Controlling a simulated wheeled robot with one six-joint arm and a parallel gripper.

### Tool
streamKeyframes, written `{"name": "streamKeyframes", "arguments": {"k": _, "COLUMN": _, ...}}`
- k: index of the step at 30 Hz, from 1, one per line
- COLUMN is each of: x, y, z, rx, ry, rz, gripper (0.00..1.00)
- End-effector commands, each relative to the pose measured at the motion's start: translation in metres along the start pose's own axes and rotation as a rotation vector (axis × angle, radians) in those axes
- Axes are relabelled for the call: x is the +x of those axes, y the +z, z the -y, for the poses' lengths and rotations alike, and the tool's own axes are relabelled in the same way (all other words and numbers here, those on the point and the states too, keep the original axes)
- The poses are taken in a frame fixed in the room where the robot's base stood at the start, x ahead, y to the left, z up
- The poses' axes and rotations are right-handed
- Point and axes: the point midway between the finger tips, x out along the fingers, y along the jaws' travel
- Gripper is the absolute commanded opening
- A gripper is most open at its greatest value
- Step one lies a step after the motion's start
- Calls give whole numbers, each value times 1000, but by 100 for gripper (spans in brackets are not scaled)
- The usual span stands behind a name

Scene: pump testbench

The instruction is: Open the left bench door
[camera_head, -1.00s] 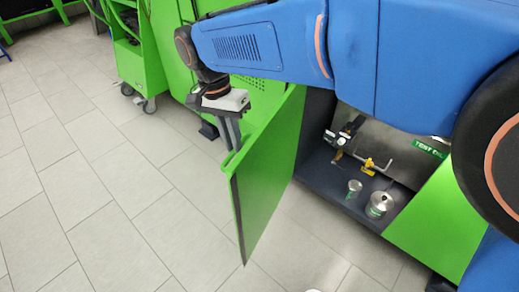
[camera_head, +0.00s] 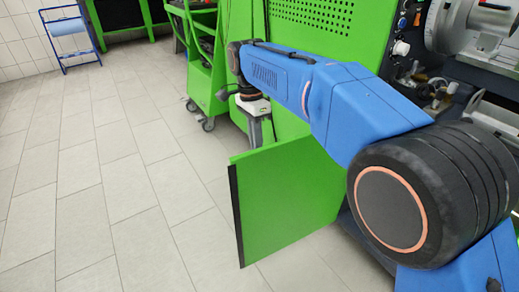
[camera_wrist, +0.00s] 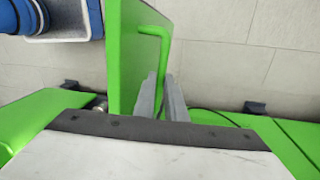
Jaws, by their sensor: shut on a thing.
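The left bench door (camera_head: 285,200) is a green panel with a dark edge. It stands swung out from the bench, well open, in the head view. My gripper (camera_head: 262,138) is at the door's top edge, on its far side, with the fingertips partly hidden behind the panel. In the wrist view the door (camera_wrist: 124,60) runs beside my fingers (camera_wrist: 163,98), and its green bar handle (camera_wrist: 163,50) passes down between them. The fingers are shut on the handle. The door's hinge side and the cabinet opening are mostly hidden by my arm in the head view.
A green wheeled cart (camera_head: 203,75) stands behind the door, near the bench front. A blue stand (camera_head: 68,40) is at the far left. The tiled floor (camera_head: 110,200) left of the door is clear. Bench machinery (camera_head: 480,40) is at upper right.

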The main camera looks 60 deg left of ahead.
Motion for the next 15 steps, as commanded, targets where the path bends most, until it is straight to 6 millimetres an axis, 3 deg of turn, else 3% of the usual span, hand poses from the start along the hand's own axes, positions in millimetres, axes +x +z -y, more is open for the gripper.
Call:
{"name": "streamKeyframes", "arguments": {"k": 14, "x": -2, "y": -4, "z": 3, "rx": 11, "ry": -1, "rz": -2, "gripper": 0}}
{"name": "streamKeyframes", "arguments": {"k": 15, "x": -2, "y": -4, "z": 3, "rx": 11, "ry": -1, "rz": -2, "gripper": 13}}
